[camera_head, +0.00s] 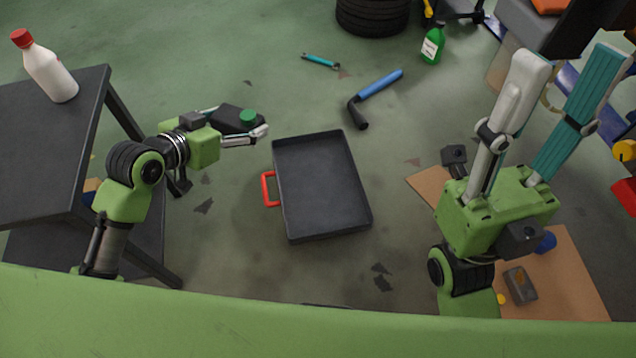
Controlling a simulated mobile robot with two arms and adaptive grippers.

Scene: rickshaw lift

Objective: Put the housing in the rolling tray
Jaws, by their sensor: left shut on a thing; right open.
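The dark housing with a green round cap (231,119) is in my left gripper (240,127), whose fingers lie along its two sides. It is held beside the upper left corner of the rolling tray, outside the tray's outline in this view. The rolling tray (322,190) is a dark grey, shallow, empty tray on the floor with a red handle (268,189) on its left side. My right gripper (568,70) is at the right, its white and teal fingers wide apart, pointing up in the picture and empty.
A dark table (45,150) at the left carries a white bottle with a red cap (50,72). A blue-handled tool (376,94), a teal tool (321,61), a green bottle (432,46) and tires (372,15) are beyond the tray. Cardboard (570,285) lies at lower right.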

